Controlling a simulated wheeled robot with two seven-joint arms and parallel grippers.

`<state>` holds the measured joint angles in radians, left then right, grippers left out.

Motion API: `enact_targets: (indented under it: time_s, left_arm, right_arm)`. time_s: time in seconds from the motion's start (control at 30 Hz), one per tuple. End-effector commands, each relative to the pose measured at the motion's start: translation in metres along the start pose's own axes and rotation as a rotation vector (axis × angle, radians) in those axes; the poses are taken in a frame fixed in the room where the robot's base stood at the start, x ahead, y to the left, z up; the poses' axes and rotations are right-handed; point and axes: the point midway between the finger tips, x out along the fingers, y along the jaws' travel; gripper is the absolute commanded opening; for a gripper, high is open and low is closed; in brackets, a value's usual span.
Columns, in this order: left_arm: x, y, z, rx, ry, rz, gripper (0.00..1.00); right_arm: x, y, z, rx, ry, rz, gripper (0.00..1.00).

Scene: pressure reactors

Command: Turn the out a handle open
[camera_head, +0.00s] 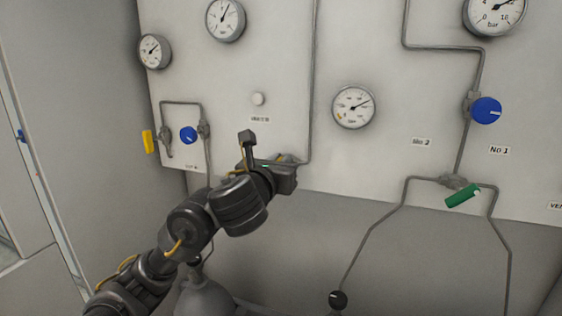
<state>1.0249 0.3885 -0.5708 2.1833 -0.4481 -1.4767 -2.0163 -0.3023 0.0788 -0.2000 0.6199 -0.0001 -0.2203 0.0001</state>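My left gripper (269,158) is in front of the lower middle-left of the white panel. Its two fingers are spread apart, with a thin green edge and a pipe fitting partly showing between and behind them. I cannot tell whether they touch that green part. A yellow handle (148,141) hangs upright at the panel's left edge, beside a small valve and well left of the gripper. A small label (191,168) below the valves there is too small to read surely. A green handle (462,196) sits tilted on a pipe valve at the right. My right gripper is out of view.
Blue knobs (188,135) and (486,111) stick out from the panel. Several round gauges, such as the middle one (353,107), and thin pipes stand off it. A rounded grey vessel (205,297) is below my arm.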

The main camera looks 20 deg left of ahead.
Motion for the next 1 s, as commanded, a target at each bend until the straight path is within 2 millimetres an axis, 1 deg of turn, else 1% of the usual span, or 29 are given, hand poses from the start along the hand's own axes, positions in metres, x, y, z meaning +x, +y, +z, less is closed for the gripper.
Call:
enact_targets:
  time_s: [0.27,0.47,0.67,1.0]
  left_arm:
    - [0.001,0.0,0.0,-0.008,0.001,0.0,0.0]
    - [0.001,0.001,0.0,-0.067,0.001,0.0,0.0]
    - [0.001,0.004,0.0,-0.202,0.0,-0.001,0.0]
    - [0.001,0.011,-0.003,-0.523,0.0,-0.001,0.0]
  right_arm:
    - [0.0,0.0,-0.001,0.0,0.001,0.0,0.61]
    - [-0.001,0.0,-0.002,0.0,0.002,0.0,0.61]
    - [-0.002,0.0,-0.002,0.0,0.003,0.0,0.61]
    - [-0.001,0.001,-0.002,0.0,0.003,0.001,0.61]
